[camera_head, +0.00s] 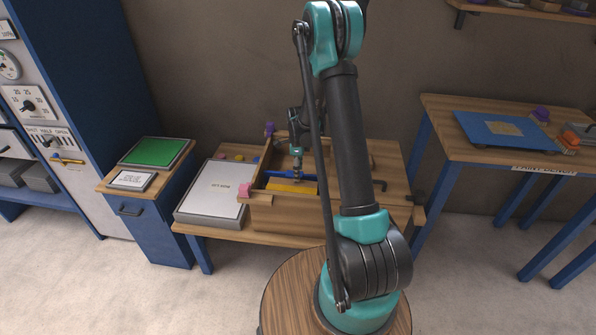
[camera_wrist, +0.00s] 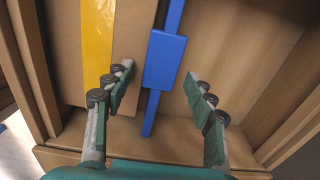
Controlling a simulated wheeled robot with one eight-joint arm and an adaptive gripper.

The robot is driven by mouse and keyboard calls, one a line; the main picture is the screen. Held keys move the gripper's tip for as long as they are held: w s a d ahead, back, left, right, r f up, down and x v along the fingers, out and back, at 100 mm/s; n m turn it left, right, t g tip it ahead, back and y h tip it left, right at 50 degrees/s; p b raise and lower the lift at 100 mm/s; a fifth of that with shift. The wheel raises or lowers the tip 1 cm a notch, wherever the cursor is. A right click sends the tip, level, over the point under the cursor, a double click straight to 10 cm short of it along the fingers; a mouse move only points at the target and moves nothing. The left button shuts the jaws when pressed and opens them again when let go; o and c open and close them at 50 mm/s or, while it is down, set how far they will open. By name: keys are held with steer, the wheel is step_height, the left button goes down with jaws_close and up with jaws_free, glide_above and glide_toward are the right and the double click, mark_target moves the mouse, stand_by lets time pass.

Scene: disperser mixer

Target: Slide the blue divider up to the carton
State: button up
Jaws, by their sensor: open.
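The blue divider (camera_wrist: 166,60) shows in the wrist view as a long thin bar with a wider block near its middle. It lies inside a wooden drawer or box (camera_head: 262,213), and part of it shows in the head view (camera_head: 284,174). The carton (camera_wrist: 66,45) is a brown box with a yellow strip (camera_wrist: 97,40), beside the divider on its left in the wrist view. A narrow gap separates them. My gripper (camera_wrist: 164,98) is open, with one finger on each side of the divider's block and no visible contact. My arm hides part of the box in the head view.
A pink block (camera_head: 245,190) sits by the box's left front corner. The box walls stand close around my gripper. A blue cabinet with a green pad (camera_head: 153,151) stands further left.

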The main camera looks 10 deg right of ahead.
jaws_close()
steer(key=shift+s+a, duration=0.15)
steer(key=shift+s, duration=0.25)
jaws_free()
steer(key=shift+r, duration=0.15)
stand_by(0.3)
step_height(320, 180, up, 12)
stand_by(0.5)
